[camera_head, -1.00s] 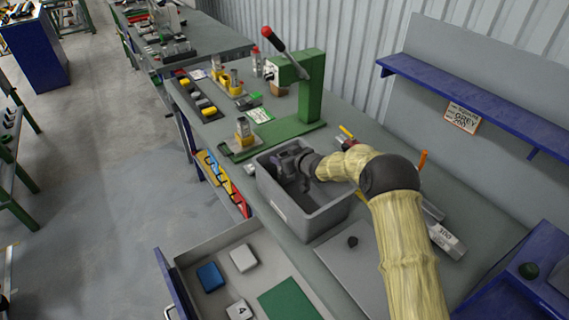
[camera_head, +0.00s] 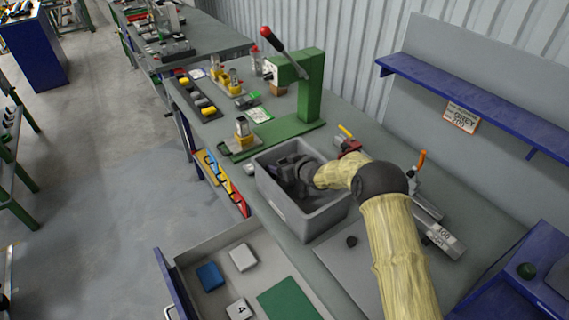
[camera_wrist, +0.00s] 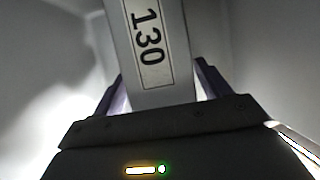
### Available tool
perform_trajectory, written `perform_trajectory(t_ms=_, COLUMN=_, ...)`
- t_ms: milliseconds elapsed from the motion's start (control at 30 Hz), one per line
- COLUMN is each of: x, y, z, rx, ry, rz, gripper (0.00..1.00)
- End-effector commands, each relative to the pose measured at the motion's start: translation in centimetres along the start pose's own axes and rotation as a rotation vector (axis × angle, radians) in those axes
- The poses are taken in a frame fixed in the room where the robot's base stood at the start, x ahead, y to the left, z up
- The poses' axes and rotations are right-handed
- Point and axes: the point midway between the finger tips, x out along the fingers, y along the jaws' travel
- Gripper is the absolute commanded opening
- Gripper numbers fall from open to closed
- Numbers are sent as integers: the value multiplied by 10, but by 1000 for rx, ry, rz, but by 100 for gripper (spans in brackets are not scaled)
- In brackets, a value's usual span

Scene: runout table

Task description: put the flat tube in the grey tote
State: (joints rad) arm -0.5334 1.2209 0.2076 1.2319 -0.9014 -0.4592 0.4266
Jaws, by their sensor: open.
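The grey tote (camera_head: 277,205) stands on the bench, left of my arm. My gripper (camera_head: 288,180) is down inside the tote, partly hidden by its walls. In the wrist view a pale, flat-faced tube (camera_wrist: 148,40) marked "130" lies between the two fingers of my gripper (camera_wrist: 160,88). The fingers are open, one on each side of the tube. The light grey walls of the tote surround it. The tube's lower end is hidden behind the gripper body, and I cannot tell whether it touches the tote floor.
A green press (camera_head: 312,90) with a red-knobbed lever stands behind the tote. An open drawer (camera_head: 222,250) is in front. Several metal pieces (camera_head: 440,238) lie right of my arm. A blue shelf (camera_head: 470,100) is on the back panel.

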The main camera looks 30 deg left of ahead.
Motion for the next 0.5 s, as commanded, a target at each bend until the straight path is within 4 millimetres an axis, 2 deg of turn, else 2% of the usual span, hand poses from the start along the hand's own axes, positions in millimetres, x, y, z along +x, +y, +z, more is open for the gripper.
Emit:
perform_trajectory(t_ms=233, x=-11, y=4, z=0, rx=3, ry=0, rz=3, gripper=76)
perform_trajectory(t_ms=500, x=-43, y=5, z=0, rx=3, ry=0, rz=5, gripper=76)
